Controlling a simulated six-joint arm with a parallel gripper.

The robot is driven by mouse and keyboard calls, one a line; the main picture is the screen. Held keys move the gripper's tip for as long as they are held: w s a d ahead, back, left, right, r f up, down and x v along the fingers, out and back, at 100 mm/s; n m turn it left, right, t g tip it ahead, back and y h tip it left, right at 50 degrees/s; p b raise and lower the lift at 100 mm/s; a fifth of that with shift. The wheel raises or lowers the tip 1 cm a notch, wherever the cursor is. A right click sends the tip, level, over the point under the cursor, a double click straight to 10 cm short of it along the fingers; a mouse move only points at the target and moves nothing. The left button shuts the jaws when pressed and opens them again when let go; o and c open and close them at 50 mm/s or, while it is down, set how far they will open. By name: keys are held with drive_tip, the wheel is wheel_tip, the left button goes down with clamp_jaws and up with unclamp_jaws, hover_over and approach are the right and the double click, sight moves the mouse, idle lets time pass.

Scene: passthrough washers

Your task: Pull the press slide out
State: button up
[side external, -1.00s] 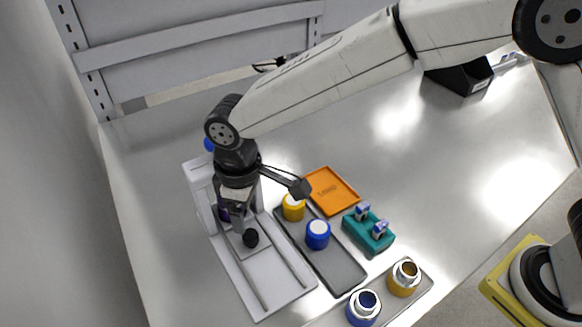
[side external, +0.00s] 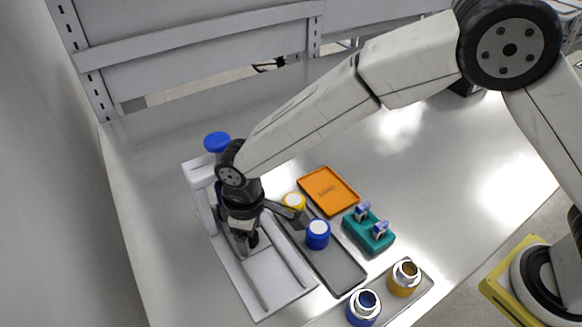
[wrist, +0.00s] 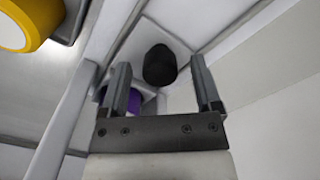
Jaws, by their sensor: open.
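The press slide is a light grey plate with an upright black knob (side external: 252,239), sitting on the grey railed press base (side external: 262,291). In the wrist view the black knob (wrist: 160,66) shows between the two fingertips, with clear space on both sides. My gripper (side external: 244,246) is open and points down at the knob, low over the slide. In the wrist view my gripper (wrist: 161,78) has a finger on each side of the knob and is not closed on it. A purple part (wrist: 134,101) lies behind the left finger, partly hidden. In the side view my gripper hides most of the slide.
The press has a blue button (side external: 217,142) on top. To the right are a dark tray (side external: 338,268) with a yellow and a blue cap, an orange tray (side external: 328,191), a teal holder (side external: 368,234) and two jars (side external: 364,306). The base's front is clear.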

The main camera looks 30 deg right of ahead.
clamp_jaws()
idle(1.4)
